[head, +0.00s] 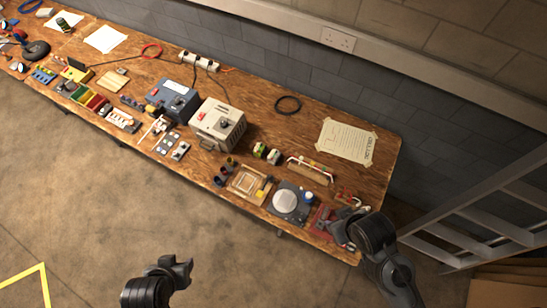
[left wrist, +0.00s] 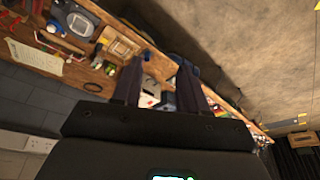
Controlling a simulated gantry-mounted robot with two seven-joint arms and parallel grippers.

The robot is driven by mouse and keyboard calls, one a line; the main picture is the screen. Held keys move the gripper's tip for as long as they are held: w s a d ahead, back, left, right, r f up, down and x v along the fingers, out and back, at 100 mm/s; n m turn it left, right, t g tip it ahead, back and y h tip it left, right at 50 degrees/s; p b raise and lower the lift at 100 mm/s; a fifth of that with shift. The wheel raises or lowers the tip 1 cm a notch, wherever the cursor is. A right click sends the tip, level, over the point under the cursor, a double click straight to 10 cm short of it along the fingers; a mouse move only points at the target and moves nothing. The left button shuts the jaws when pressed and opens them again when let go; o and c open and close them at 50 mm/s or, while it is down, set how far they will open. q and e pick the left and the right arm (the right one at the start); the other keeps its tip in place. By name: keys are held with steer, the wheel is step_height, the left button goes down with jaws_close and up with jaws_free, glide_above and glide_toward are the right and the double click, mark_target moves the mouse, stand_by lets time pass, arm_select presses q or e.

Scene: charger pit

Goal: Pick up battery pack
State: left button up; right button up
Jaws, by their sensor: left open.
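I cannot tell for sure which thing is the battery pack. A tan block with red and white leads (head: 310,170) lies near the bench's right end, and small green-and-dark blocks (head: 260,150) stand left of it. My left gripper (head: 183,268) is open and empty, in front of the bench and clear of it. In the left wrist view its fingers (left wrist: 157,82) are apart, with a pale box visible beyond. My right gripper (head: 345,232) is over the bench's right front corner, by a red item (head: 322,222). Its fingers are unclear and partly hidden by its arm.
The wooden bench (head: 290,135) runs along a block wall. A pale box (head: 218,125) and blue box (head: 172,100) stand mid-bench. A wooden tray (head: 249,184) and a scale (head: 289,202) lie at the front. A ladder (head: 480,215) stands right. The floor in front is open.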

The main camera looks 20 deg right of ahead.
arm_select(q)
steer(key=o, duration=0.8)
steer(key=shift+c, duration=0.2)
